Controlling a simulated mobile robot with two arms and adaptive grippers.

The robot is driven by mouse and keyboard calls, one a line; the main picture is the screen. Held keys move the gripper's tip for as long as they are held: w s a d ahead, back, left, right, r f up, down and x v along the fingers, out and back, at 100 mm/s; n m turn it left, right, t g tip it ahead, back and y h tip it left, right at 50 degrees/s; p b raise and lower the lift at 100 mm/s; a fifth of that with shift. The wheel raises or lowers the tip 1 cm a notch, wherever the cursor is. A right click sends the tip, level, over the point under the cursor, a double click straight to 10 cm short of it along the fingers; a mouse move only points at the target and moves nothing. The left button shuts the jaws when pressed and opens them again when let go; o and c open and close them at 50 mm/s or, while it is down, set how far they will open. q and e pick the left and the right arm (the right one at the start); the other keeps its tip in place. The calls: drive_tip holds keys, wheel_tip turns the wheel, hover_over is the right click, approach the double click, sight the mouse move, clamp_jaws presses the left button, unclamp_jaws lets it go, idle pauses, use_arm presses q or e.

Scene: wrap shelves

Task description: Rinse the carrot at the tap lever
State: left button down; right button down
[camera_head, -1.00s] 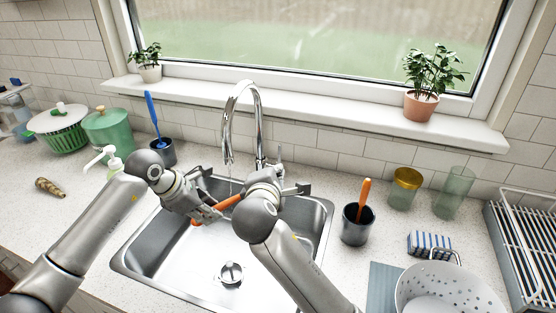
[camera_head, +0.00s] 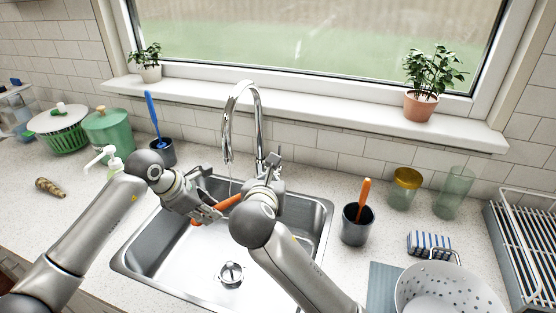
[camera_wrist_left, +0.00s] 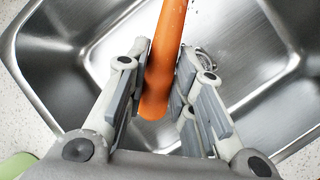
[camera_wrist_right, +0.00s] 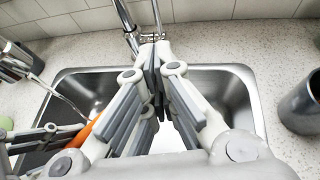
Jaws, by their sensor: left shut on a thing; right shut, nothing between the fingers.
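The orange carrot (camera_head: 226,206) is held over the sink by my left gripper (camera_head: 210,214). In the left wrist view the carrot (camera_wrist_left: 165,55) lies between the closed fingers (camera_wrist_left: 158,88). A thin water stream (camera_wrist_right: 65,98) runs from the tap spout (camera_wrist_right: 20,62) down toward the carrot (camera_wrist_right: 86,134). The chrome tap (camera_head: 258,105) stands behind the sink. My right gripper (camera_head: 273,162) is shut and empty, its tips close to the tap's base.
The steel sink (camera_head: 150,262) lies under both arms, with a drain (camera_head: 231,273) in its floor. A dark cup (camera_head: 355,228) with an orange-handled tool stands right of it. A white colander (camera_head: 440,290), sponge (camera_head: 430,243) and glasses are farther right. A soap bottle (camera_head: 113,160) stands left.

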approach(280, 152)
wheel_tip(280, 152, down, 5)
drive_tip(key=w, duration=0.4)
drive_tip(key=w+d+r, duration=0.1)
drive_tip(key=shift+w, duration=0.15)
drive_tip(key=shift+r, duration=0.1)
drive_tip(key=shift+w+d+r, duration=0.15)
drive_tip(key=shift+w+r, duration=0.05)
drive_tip(key=shift+w, duration=0.25)
drive_tip(key=shift+w+d+r, duration=0.15)
drive_tip(key=shift+w+r, duration=0.05)
drive_tip(key=shift+w, duration=0.25)
use_arm(q)
drive_tip(key=shift+s+r, duration=0.15)
drive_tip(key=shift+s, duration=0.05)
use_arm(e)
drive_tip(key=shift+r, duration=0.2)
